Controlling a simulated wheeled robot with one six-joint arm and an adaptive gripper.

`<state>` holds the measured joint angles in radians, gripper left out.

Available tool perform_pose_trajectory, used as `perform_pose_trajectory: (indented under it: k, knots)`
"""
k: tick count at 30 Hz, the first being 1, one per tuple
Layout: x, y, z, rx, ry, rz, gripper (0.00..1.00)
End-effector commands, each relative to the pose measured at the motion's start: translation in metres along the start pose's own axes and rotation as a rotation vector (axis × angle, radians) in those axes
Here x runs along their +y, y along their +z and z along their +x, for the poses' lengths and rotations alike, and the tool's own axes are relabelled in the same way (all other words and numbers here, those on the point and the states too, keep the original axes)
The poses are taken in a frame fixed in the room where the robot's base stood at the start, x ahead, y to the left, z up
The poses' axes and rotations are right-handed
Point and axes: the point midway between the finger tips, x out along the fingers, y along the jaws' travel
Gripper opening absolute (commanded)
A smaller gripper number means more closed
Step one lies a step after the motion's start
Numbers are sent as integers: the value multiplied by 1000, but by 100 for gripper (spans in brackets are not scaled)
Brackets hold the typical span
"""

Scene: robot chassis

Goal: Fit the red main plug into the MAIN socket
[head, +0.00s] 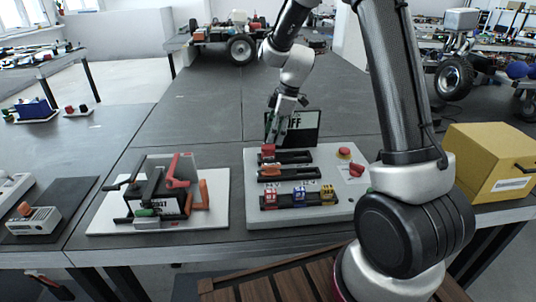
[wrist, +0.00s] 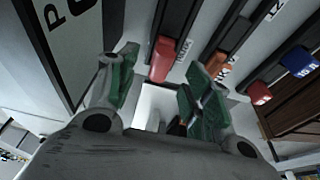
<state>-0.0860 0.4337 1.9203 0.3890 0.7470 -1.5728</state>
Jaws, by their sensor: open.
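A red block (head: 268,150), which looks like the red main plug, sits at the left end of the upper dark rail (head: 295,157) on the light grey board (head: 258,217). My gripper (head: 282,128) is above the back left of this board, close to the red block. In the wrist view my gripper (wrist: 160,75) has its two green fingers spread apart, with nothing held. The red block (wrist: 161,62) shows just beyond and between the fingertips; I cannot tell if they touch it. A small label beside it is too blurred to read. I cannot make out which opening is the MAIN socket.
An orange block (head: 271,171) is on the second rail, with red, blue and yellow blocks (head: 298,194) in front. A red button (head: 344,152) stands right. A black-framed sign (head: 305,125) is behind. A lever box (head: 160,205) stands left, a yellow box (head: 490,150) far right.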

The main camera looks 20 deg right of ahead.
Motion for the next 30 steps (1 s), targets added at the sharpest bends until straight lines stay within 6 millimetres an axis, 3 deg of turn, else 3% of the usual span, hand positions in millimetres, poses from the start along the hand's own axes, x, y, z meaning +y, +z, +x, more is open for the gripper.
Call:
perform_pose_trajectory:
  k: [12,20,28,30]
  knots:
    - [-3,-1,58,-2,-4,2,50]
    - [-3,-1,63,-1,-1,3,50]
    - [-3,-1,62,-1,-1,3,4]
    - [-3,-1,62,-1,-1,3,0]
